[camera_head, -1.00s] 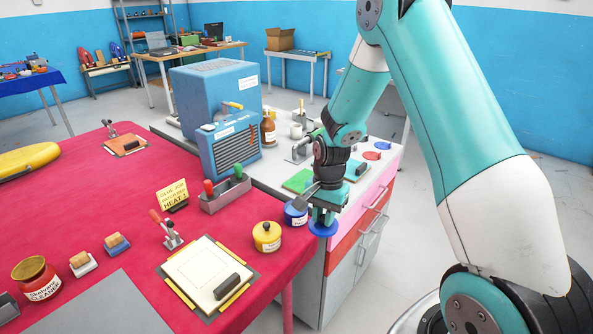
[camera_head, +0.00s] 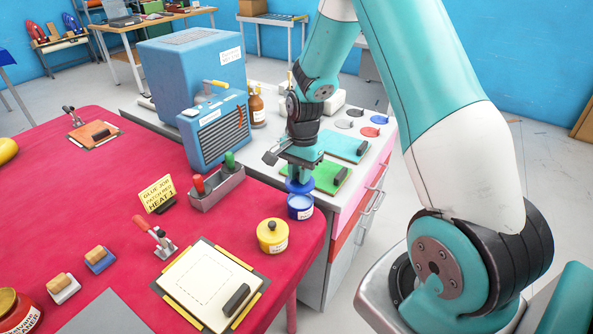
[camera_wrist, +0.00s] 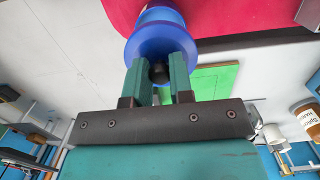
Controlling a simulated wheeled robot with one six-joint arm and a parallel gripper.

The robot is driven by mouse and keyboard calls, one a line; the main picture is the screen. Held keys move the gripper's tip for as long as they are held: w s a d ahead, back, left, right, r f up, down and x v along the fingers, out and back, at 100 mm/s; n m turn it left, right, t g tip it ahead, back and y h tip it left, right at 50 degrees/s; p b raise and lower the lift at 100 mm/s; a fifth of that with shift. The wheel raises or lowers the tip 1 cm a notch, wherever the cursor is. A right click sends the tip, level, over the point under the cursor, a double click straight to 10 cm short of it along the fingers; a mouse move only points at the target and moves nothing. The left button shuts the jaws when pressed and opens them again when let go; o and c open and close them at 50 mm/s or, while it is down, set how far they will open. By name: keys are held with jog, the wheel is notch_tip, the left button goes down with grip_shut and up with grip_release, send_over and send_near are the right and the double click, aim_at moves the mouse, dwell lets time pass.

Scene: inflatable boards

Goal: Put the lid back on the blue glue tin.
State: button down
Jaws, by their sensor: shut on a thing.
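The blue glue tin (camera_head: 300,207) stands near the right corner of the red table, with a white label on its side. My gripper (camera_head: 300,178) is shut on the blue lid (camera_head: 299,186) and holds it just above the tin. In the wrist view my gripper (camera_wrist: 158,75) pinches a dark knob on the blue lid (camera_wrist: 160,40). The tin (camera_wrist: 162,14) shows only in part beyond the lid there. I cannot tell whether lid and tin touch.
A yellow tin (camera_head: 272,236) with its lid on stands close to the blue tin's left. A grey holder (camera_head: 217,188) with red and green handles is behind it. A blue machine (camera_head: 215,130) and a green board (camera_head: 325,177) are nearby.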

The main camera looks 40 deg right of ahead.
notch_tip(320, 180, down, 4)
jog(key=b, duration=0.3)
jog(key=shift+d+r, duration=0.1)
jog(key=shift+f+b, duration=0.5)
jog(key=shift+f, duration=0.4)
jog(key=shift+p, duration=0.35)
jog(key=shift+f, duration=0.15)
dwell(1.7)
jog(key=shift+c, duration=2.3)
grip_release()
